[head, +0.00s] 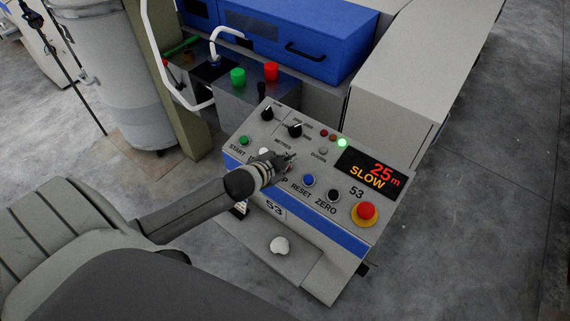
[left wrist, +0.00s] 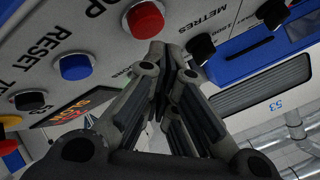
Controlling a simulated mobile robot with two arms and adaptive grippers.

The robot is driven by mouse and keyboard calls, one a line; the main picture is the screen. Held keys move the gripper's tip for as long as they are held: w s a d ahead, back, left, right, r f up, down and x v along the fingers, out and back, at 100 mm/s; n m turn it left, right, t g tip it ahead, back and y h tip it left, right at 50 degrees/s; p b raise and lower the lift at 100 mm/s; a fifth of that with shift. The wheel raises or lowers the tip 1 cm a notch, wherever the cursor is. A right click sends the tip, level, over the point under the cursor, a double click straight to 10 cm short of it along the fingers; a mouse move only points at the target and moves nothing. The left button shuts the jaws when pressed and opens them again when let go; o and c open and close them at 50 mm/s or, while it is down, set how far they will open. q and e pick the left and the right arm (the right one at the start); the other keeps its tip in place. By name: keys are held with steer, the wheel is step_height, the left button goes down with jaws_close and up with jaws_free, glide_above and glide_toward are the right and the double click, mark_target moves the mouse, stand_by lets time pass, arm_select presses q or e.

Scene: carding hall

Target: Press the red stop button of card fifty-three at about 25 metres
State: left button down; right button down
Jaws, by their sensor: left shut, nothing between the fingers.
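The control panel of card 53 (head: 235,157) slopes up before me. Its display (head: 370,174) reads 25 m, SLOW. My left gripper (head: 290,157) is shut and empty, low over the middle of the panel, and hides most of the STOP button's place in the head view. In the left wrist view the red stop button (left wrist: 145,19), beside the letters "OP", sits close to the shut fingertips (left wrist: 170,50). I cannot tell whether they touch it. My right gripper is not in view.
Near the gripper are the green START button (head: 244,140), blue RESET button (head: 308,181) and black ZERO button (head: 333,195). A red mushroom button on yellow (head: 366,211) sits at right. Black knobs (head: 295,129) stand above. A white lump (head: 280,245) lies below.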

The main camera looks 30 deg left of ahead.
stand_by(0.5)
arm_select(q)
steer(key=shift+f, duration=0.1)
steer(key=shift+f, duration=0.15)
steer(key=shift+w+f, duration=0.1)
steer(key=shift+f, duration=0.05)
steer(key=shift+w+f+b, duration=0.1)
steer(key=shift+f+b, duration=0.25)
steer(key=shift+f, duration=0.15)
stand_by(0.6)
stand_by(0.3)
steer(key=shift+s+r+p, duration=0.25)
steer(key=shift+r+p, duration=0.65)
steer(key=shift+p, duration=0.15)
